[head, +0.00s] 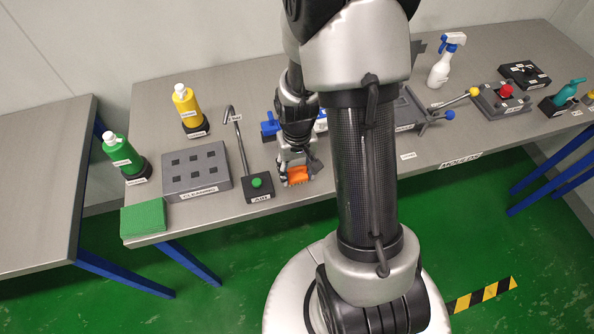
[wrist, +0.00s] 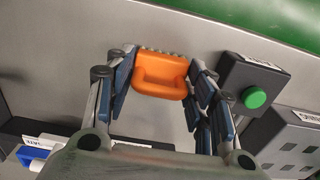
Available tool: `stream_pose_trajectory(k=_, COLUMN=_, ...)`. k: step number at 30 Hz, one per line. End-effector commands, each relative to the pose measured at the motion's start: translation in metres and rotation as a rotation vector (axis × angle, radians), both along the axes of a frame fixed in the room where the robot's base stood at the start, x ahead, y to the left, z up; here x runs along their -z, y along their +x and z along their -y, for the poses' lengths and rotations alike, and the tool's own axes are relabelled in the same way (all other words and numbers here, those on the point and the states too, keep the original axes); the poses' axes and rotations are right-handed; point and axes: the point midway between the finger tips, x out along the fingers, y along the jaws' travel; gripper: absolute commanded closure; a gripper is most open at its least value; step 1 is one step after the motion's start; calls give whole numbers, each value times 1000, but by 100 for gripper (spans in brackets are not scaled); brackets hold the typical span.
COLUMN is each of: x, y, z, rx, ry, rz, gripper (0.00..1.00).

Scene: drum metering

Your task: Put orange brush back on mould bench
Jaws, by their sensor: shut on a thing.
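My gripper (wrist: 163,88) is shut on the orange brush (wrist: 161,74), with one finger on each side of it. The wrist view shows the brush's handle loop and a row of pale bristles along its far edge. In the head view the brush (head: 297,176) is in my gripper near the front edge of the mould bench (head: 370,182), right of the air button box. I cannot tell whether the brush touches the bench top. My arm hides the middle of the bench in the head view.
The air box with a green button (head: 257,184) stands close beside the brush. Left of it are the grey cleaning block (head: 195,172), a green pad (head: 143,218), and yellow (head: 187,108) and green (head: 122,154) bottles. A blue-handled item (head: 270,127) lies behind the gripper.

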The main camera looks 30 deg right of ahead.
Motion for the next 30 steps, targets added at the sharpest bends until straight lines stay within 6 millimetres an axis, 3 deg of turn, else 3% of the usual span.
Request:
stream_pose_trajectory(k=9, x=3, y=0, z=0, rx=0, ry=0, rz=1, gripper=73)
stream_pose_trajectory(k=10, x=3, y=0, z=0, rx=0, ry=0, rz=1, gripper=50)
stream_pose_trajectory(k=18, x=2, y=0, z=0, rx=0, ry=0, rz=1, gripper=32)
stream_pose_trajectory(k=30, x=-2, y=0, z=0, rx=0, ry=0, rz=1, gripper=30)
